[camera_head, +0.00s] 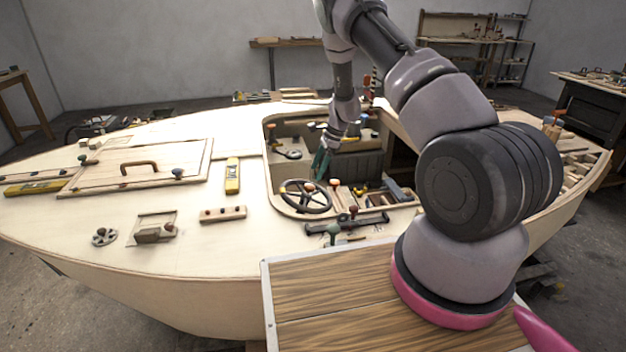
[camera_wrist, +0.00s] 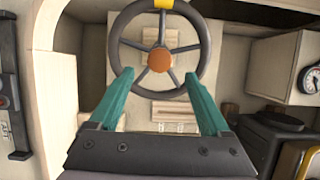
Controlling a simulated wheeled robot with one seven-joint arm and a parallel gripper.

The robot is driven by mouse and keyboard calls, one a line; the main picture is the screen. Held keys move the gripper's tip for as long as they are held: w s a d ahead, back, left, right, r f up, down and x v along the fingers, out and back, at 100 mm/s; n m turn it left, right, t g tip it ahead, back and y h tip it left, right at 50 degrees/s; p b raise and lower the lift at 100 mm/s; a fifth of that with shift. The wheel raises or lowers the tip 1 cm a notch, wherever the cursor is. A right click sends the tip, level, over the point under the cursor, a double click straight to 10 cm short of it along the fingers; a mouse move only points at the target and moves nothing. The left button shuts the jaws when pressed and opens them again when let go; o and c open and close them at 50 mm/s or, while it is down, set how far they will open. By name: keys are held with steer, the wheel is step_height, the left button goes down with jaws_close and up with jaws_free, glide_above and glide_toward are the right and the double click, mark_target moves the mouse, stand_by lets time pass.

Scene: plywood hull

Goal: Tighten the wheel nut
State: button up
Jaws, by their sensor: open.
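The steering wheel (camera_head: 305,196) is dark with several spokes and sits at the near left of the cockpit opening. It also shows in the wrist view (camera_wrist: 204,62), with a yellow mark on its rim at the top. The wheel nut (camera_wrist: 160,61) is a round orange-brown cap at the wheel's hub; it shows small in the head view (camera_head: 309,187). My gripper (camera_wrist: 162,76) has teal fingers, spread wide and empty. In the wrist view the fingertips lie below and to either side of the nut, apart from it. In the head view my gripper (camera_head: 320,164) is above and behind the wheel.
A round gauge (camera_wrist: 309,79) is on a box at the right of the wrist view. A dark handle bar (camera_head: 347,223) lies on the near cockpit edge. The cockpit walls surround the wheel. A yellow level (camera_head: 232,176) lies on the deck to the left.

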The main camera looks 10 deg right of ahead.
steer(key=shift+v, duration=2.15)
steer(key=s+r+n+t, duration=0.15)
steer(key=s+r, duration=0.25)
steer(key=r, duration=0.7)
steer(key=s+r+n, duration=0.3)
steer(key=s+r, duration=0.1)
steer(key=r, duration=0.6)
steer(key=s+r+n+t, duration=0.15)
steer(key=s+r, duration=0.25)
steer(key=r, duration=0.7)
steer(key=s+r+n+t+h, duration=0.1)
steer(key=s+r+n, duration=0.1)
steer(key=s, duration=0.6)
steer(key=s+r+n+t, duration=0.1)
steer(key=s+r+n, duration=0.2)
steer(key=s+r, duration=0.2)
steer(key=s+d+r+n+t+h, duration=0.1)
steer(key=s+r+n+t, duration=0.1)
steer(key=s, duration=0.9)
steer(key=shift+r+n+h, duration=0.3)
steer(key=shift+r+n, duration=0.3)
steer(key=shift+r, duration=0.2)
